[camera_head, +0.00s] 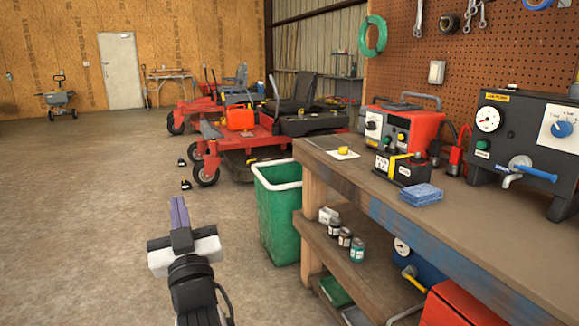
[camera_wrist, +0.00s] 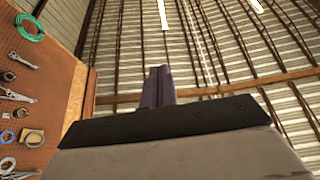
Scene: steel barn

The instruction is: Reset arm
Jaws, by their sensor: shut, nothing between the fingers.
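My gripper (camera_head: 180,213) is in the lower left of the head view, pointing upward, over the concrete floor and left of the workbench. Its purple-grey fingers are together with nothing between them. In the wrist view, the gripper (camera_wrist: 158,84) stands up at the middle against the ceiling, its fingers side by side. My gripper touches nothing that I can see. The lower part of my arm is cut off by the bottom edge of the head view.
Red mowers (camera_head: 245,143) stand behind.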

